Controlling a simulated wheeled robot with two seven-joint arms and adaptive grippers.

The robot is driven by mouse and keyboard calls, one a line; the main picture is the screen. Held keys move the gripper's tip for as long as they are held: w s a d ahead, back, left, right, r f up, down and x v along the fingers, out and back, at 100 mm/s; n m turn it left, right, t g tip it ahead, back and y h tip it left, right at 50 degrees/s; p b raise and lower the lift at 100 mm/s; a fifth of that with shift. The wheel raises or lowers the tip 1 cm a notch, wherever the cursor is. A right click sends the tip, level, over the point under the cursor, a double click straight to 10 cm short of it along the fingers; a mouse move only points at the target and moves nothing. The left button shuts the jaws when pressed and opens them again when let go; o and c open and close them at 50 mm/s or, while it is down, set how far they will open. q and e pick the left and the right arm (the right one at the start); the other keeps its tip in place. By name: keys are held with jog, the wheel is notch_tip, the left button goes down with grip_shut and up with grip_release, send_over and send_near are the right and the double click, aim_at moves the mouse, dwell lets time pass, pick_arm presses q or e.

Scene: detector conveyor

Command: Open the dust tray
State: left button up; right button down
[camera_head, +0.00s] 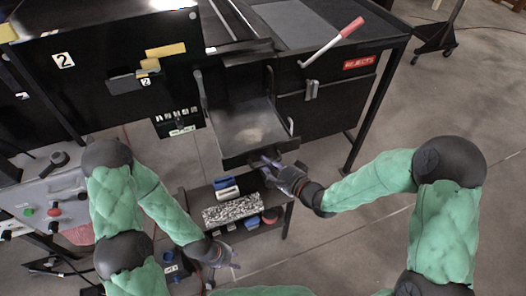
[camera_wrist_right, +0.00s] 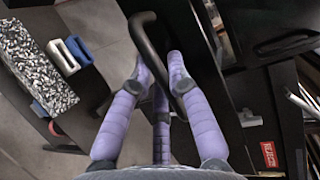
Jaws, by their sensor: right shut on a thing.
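The dust tray (camera_head: 248,128) is a black, open-topped drawer below the conveyor machine, in the middle of the head view. It stands pulled out, with its floor and a pale dusty patch visible. My right gripper (camera_head: 270,168) is at the tray's front edge. In the right wrist view, the purple fingers of my right gripper (camera_wrist_right: 160,75) close around a dark curved handle (camera_wrist_right: 147,42). My left gripper (camera_head: 229,261) hangs low, away from the tray and beside the low shelf; its finger opening is too small to tell.
A low shelf (camera_head: 205,193) under the tray holds a speckled block (camera_head: 231,210) and blue and white items (camera_head: 227,188). A rejects bin with a red label (camera_head: 358,63) is right of the tray. A control panel (camera_head: 50,205) stands at left.

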jog(key=shift+s+d+f, duration=0.1)
jog(key=shift+s+d, duration=0.05)
jog(key=shift+s, duration=0.45)
jog(key=c, duration=1.1)
grip_release()
jog(key=shift+c, duration=0.2)
jog(key=v, duration=1.2)
